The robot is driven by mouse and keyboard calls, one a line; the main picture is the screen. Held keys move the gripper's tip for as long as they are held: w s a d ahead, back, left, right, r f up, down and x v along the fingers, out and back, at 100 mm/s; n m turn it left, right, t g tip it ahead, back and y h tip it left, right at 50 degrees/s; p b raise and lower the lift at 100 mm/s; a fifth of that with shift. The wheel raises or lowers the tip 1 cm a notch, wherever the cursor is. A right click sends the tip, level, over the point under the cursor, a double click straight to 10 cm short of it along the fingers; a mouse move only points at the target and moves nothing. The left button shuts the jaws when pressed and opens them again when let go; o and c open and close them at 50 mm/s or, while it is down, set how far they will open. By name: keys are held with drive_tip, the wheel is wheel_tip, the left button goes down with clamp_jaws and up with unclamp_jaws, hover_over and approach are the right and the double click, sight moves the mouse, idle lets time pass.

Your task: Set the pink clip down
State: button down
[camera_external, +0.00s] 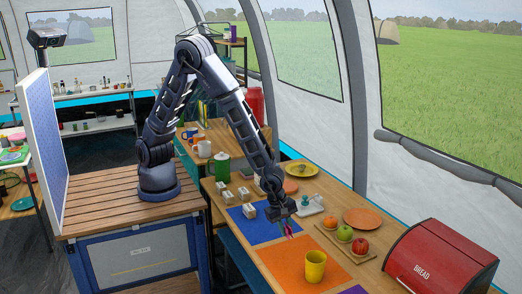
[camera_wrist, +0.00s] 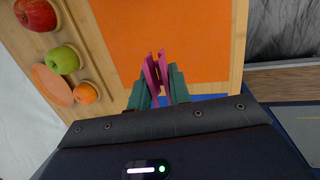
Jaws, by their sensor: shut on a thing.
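My gripper (camera_wrist: 158,90) is shut on the pink clip (camera_wrist: 152,72), which sticks out between the teal fingertips in the wrist view. In the external view the pink clip (camera_external: 289,231) hangs under my gripper (camera_external: 284,222), near the border of the orange mat (camera_external: 285,262) and the blue mat (camera_external: 258,231). In the wrist view the clip shows in front of the orange mat (camera_wrist: 200,30). I cannot tell whether the clip touches the surface.
A yellow cup (camera_external: 315,266) stands on the orange mat. A board with fruit (camera_external: 344,234) lies to its right, and a red bread box (camera_external: 440,258) stands farther right. White blocks (camera_external: 223,196) and a green pot (camera_external: 222,167) are at the back left.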

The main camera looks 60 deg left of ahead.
drive_tip(key=shift+f, duration=4.35)
drive_tip(key=c, duration=1.3)
unclamp_jaws()
drive_tip(key=v, duration=1.2)
drive_tip(key=shift+s, duration=0.1)
